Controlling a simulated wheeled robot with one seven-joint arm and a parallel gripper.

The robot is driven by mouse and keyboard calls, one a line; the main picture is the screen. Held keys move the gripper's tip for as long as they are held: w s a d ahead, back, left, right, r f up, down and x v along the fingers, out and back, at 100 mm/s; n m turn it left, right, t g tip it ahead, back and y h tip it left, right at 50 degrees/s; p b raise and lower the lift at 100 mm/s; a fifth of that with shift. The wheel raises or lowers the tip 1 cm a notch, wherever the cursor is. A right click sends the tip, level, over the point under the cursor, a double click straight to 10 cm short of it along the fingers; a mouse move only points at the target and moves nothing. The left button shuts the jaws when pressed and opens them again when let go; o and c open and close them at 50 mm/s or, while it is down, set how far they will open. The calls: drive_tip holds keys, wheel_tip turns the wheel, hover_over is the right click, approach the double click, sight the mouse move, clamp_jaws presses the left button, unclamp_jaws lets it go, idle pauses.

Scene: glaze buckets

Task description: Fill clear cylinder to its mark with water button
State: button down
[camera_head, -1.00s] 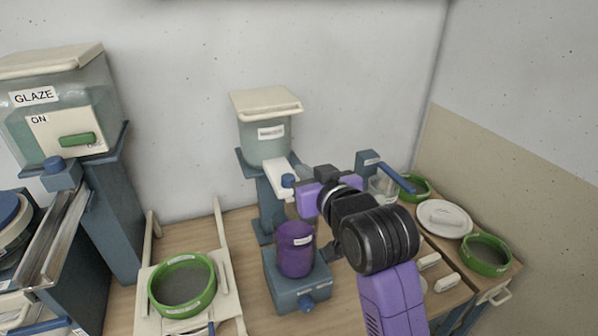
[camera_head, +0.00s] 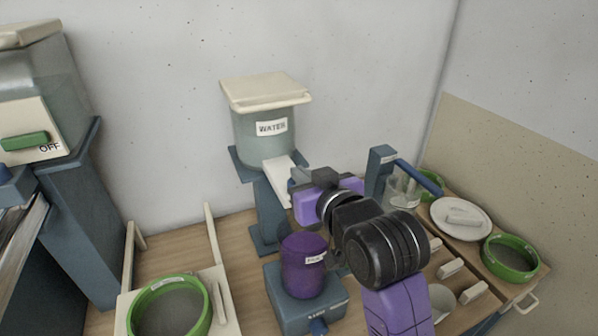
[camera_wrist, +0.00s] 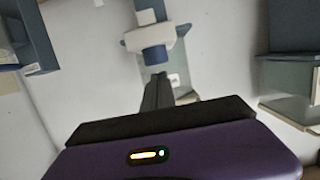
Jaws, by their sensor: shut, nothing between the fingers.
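The water dispenser (camera_head: 263,138) is a greenish clear tank labelled WATER, with a cream lid and a pale chute (camera_head: 280,178), on a blue stand. Its blue button (camera_wrist: 155,55) shows in the wrist view just beyond my fingertips; contact cannot be told. In the head view my gripper covers most of that area. My gripper (camera_wrist: 158,78) is shut and empty, its fingers pointing at the button. A clear vessel (camera_head: 402,192), perhaps the clear cylinder, stands right of my gripper beside a blue post. Its mark and level are not readable. The spot under the chute is partly hidden.
A purple jar (camera_head: 304,270) stands on a blue base (camera_head: 325,308) below my gripper. A glaze tank (camera_head: 35,90) is at left. Green-rimmed sieves (camera_head: 170,312) and (camera_head: 512,258) and a white lid (camera_head: 460,220) lie around. My arm fills the middle right.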

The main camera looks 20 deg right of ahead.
drive_tip(key=shift+f, duration=0.4)
